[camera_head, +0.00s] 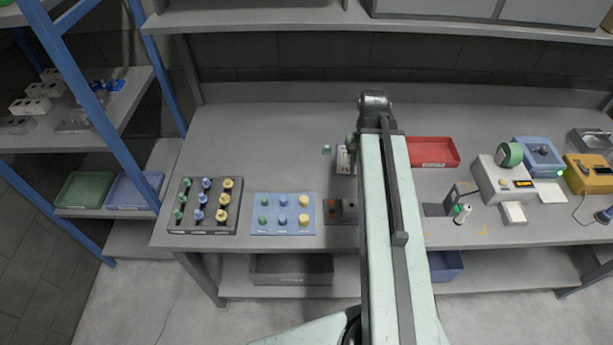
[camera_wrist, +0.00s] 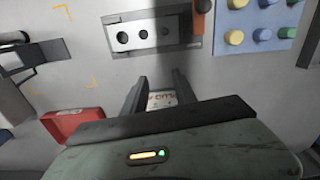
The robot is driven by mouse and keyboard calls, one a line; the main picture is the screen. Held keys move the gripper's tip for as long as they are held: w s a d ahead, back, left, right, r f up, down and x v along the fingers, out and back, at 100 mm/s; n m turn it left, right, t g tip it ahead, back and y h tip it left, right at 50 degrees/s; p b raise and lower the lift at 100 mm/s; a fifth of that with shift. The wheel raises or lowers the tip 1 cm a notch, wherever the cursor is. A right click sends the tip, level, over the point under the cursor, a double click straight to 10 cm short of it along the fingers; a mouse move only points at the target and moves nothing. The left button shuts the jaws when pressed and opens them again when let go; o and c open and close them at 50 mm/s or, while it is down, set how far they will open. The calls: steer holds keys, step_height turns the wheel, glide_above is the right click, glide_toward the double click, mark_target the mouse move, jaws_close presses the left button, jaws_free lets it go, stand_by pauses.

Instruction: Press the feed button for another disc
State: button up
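My gripper (camera_wrist: 159,76) is in the wrist view, its two dark fingers apart with nothing held between them. Behind the finger gap, a white panel with red lettering (camera_wrist: 162,98) shows in part; the gripper body hides the rest. In the head view a small grey unit with a white label (camera_head: 343,159) stands on the bench under my arm's end, partly covered by it. A small pale teal piece (camera_head: 326,149) lies just left of it. I cannot make out a feed button or a disc for sure.
A blue peg board (camera_head: 284,214) and a dark peg board (camera_head: 205,206) stand left. A red tray (camera_head: 433,152) and several devices are right. The back left bench is clear.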

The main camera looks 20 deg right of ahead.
steer(key=w+a+n, duration=0.1)
steer(key=a+n, duration=0.1)
steer(key=a, duration=1.9)
steer(key=shift+w, duration=0.4)
jaws_close()
steer(key=shift+a, duration=0.1)
